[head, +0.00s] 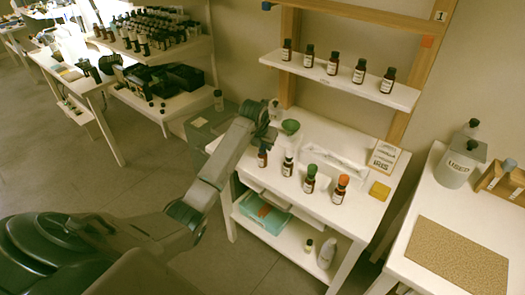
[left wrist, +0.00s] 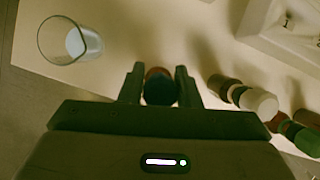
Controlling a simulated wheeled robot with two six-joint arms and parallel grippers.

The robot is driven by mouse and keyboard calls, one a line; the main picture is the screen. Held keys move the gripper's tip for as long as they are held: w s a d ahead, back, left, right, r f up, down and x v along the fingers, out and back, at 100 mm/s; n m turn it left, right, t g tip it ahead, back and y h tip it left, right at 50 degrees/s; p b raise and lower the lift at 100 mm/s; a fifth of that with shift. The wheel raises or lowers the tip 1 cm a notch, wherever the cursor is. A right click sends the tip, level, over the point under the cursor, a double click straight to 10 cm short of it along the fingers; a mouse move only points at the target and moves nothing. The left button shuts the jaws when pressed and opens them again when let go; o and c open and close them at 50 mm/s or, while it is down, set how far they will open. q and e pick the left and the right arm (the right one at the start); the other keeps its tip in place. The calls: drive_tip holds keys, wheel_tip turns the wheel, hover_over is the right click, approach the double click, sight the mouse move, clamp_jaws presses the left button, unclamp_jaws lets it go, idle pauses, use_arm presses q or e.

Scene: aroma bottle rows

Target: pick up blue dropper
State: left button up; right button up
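My left gripper (head: 265,143) is over the leftmost brown bottle (head: 262,159) of the row on the white table. The gripper hides that bottle's top in the head view. In the left wrist view, a round dark blue dropper top (left wrist: 160,90) sits between the two fingers (left wrist: 160,80), with brown glass behind it. The fingers stand one on each side, very close to it; contact is not clear. To the right stand bottles with a white top (head: 289,156), a green top (head: 311,171) and an orange top (head: 343,181). My right gripper is not in view.
A clear glass (left wrist: 70,40) stands left of the gripper in the left wrist view. A white tray (head: 345,168) lies behind the row. Several bottles stand on the shelf (head: 340,80) above. A yellow block (head: 380,191) is at the table's right.

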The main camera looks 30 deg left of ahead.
use_arm(q)
drive_tip(key=shift+c, duration=0.4)
drive_tip(key=shift+r, duration=0.15)
wheel_tip(320, 180, up, 8)
drive_tip(key=b, duration=0.2)
drive_tip(key=shift+r+b, duration=0.25)
drive_tip(key=shift+b, duration=0.15)
drive_tip(key=shift+r, duration=0.6)
drive_tip(key=shift+f, duration=0.1)
drive_tip(key=shift+f+b, duration=0.35)
drive_tip(key=shift+f, duration=0.55)
drive_tip(key=shift+c, duration=0.3)
